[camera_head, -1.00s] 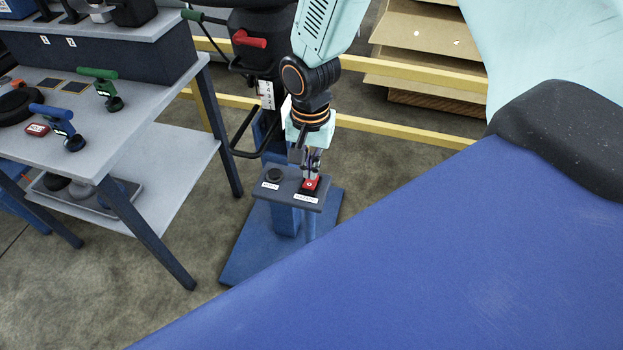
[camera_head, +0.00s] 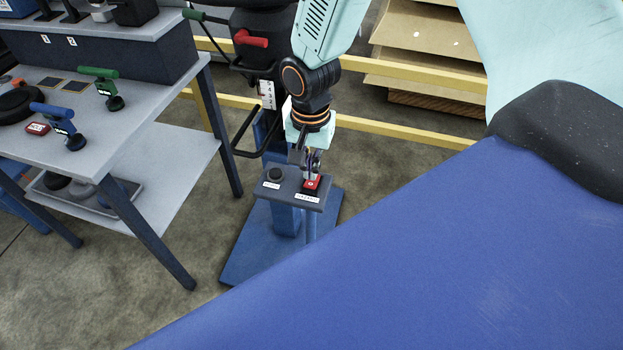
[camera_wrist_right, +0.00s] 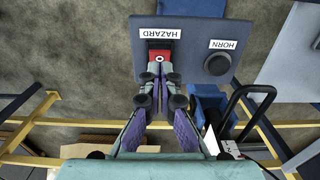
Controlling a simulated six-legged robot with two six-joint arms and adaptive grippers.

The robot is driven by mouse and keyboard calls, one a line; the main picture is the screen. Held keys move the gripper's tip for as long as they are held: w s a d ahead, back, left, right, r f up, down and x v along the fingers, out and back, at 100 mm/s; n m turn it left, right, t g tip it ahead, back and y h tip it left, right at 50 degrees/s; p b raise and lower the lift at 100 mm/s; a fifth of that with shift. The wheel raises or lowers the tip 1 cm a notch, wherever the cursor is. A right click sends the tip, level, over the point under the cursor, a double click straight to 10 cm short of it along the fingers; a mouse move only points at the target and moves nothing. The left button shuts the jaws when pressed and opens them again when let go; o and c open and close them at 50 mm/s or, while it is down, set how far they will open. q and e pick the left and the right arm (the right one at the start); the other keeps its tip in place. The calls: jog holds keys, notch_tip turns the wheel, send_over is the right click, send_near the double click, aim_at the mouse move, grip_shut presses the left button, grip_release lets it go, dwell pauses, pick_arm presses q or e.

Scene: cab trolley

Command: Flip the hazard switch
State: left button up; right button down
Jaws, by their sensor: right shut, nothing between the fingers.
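The hazard switch (camera_head: 312,183) is a red rocker with a white mark on a small grey panel (camera_head: 291,185). It also shows in the right wrist view (camera_wrist_right: 160,55), beside a white HAZARD label (camera_wrist_right: 160,33). My right gripper (camera_head: 312,168) is shut and empty, pointing down, with its fingertips at the switch's edge. In the right wrist view the closed fingertips (camera_wrist_right: 160,75) lie right against the red rocker or just above it; I cannot tell if they touch. My left gripper is not in view.
A black HORN button (camera_head: 274,174) sits on the same panel, which stands on a blue post and base (camera_head: 250,262). A grey workbench (camera_head: 150,118) with green and blue handled tools is at left. Yellow rails (camera_head: 400,133) run behind. A red-handled lever (camera_head: 250,39) is behind the panel.

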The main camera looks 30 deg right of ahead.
aim_at(311, 184)
jog(key=shift+f+b, duration=0.65)
jog(key=shift+f, duration=0.7)
dwell(0.7)
notch_tip(311, 184, up, 7)
jog(key=p, duration=0.7)
jog(key=shift+r, duration=0.1)
dwell(0.5)
